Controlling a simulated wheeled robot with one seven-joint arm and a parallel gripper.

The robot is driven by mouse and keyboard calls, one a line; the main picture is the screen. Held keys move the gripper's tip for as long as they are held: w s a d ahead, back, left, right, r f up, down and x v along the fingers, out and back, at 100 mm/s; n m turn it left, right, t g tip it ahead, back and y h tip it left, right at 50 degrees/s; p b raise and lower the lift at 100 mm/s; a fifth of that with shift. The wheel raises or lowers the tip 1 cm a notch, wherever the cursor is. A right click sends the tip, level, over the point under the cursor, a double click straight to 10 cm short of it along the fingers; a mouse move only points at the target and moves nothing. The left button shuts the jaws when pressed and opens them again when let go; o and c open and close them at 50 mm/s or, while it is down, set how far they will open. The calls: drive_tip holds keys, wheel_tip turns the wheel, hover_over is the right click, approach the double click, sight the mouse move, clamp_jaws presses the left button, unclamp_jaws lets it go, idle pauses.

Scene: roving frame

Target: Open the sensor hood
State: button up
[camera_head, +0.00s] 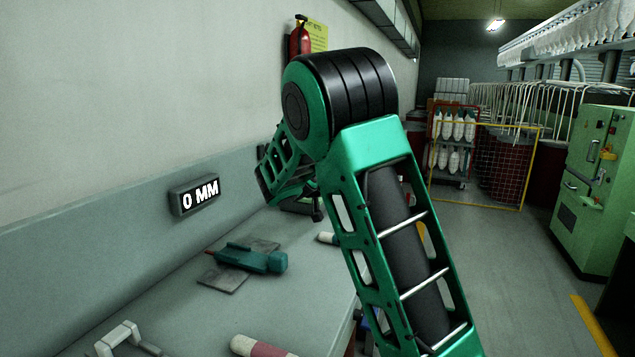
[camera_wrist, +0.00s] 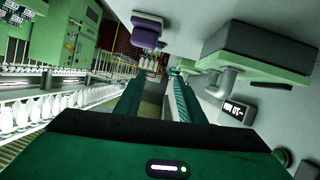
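My gripper (camera_wrist: 157,78) shows in the wrist view as two long green fingers apart, with nothing seen between them. In the head view my arm hides most of it. The wrist view appears upside down. A grey-green box-like body (camera_wrist: 262,50) with a pale rounded pipe-like part (camera_wrist: 226,80) stands to the right of the fingers, apart from them. It may be the sensor hood, but I cannot tell for sure. A lit display on the wall (camera_head: 199,194) reads 0 MM in the head view. A lit display also shows in the wrist view (camera_wrist: 236,112).
A teal tool (camera_head: 258,259) lies on the grey bench. A white bracket (camera_head: 118,338) and a pink-and-white spool (camera_head: 262,347) are at its near end. A red extinguisher (camera_head: 299,42) hangs on the wall. A green cabinet (camera_head: 597,190) stands right, beyond open floor (camera_head: 505,260).

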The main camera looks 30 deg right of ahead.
drive_tip(key=w+a+r+t, duration=0.1)
drive_tip(key=w, duration=0.1)
drive_tip(key=w+a+r+t+h, duration=0.1)
drive_tip(key=w+a, duration=0.1)
drive_tip(key=w+a+n, duration=0.1)
drive_tip(key=w+a, duration=0.1)
drive_tip(key=w, duration=0.1)
drive_tip(key=shift+w+a+r+t, duration=0.1)
drive_tip(key=shift+a+r+t, duration=0.1)
drive_tip(key=shift+r+t, duration=0.2)
drive_tip(key=shift+n+t+h, duration=0.5)
drive_tip(key=shift+n+h, duration=0.1)
drive_tip(key=shift+n, duration=0.1)
drive_tip(key=f, duration=0.1)
drive_tip(key=w+f, duration=0.1)
drive_tip(key=a+f, duration=0.1)
drive_tip(key=f, duration=0.1)
drive_tip(key=shift+w+a, duration=0.1)
drive_tip(key=shift+w, duration=0.05)
drive_tip(key=x, duration=1)
drive_tip(key=shift+w+f, duration=0.1)
drive_tip(key=shift+w, duration=0.1)
clamp_jaws()
